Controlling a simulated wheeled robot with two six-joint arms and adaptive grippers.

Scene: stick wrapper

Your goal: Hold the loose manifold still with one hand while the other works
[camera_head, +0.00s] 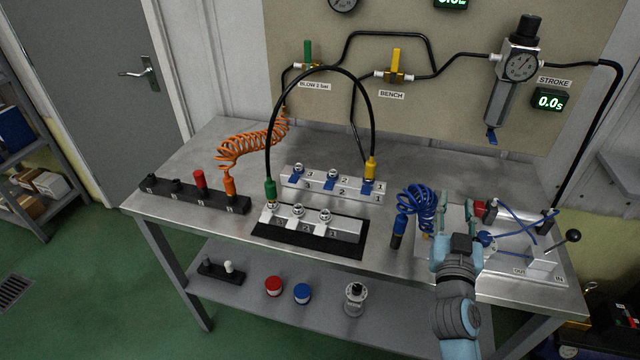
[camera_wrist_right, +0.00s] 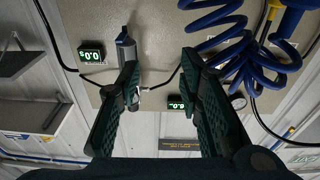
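Two silver manifold blocks lie on the metal bench. The front manifold (camera_head: 312,223) sits on a black mat (camera_head: 350,248); the rear manifold (camera_head: 332,190) lies just behind it. Both have numbered ports with fittings. A black hose (camera_head: 317,72) arches from a green connector (camera_head: 270,191) on the front block to a yellow connector (camera_head: 370,168) on the rear one. I cannot tell which block is loose. My right gripper (camera_head: 458,240) is at the bench's right side, apart from both manifolds. In the right wrist view its fingers (camera_wrist_right: 160,70) are spread and empty. My left gripper is not seen.
A blue coiled hose (camera_head: 418,208) with a dark blue-tipped tool (camera_head: 398,232) stands between the manifolds and my right gripper. A black holder (camera_head: 180,196) with an orange coiled hose (camera_head: 250,143) is at left. A white fixture (camera_head: 530,245) with a lever is at right.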

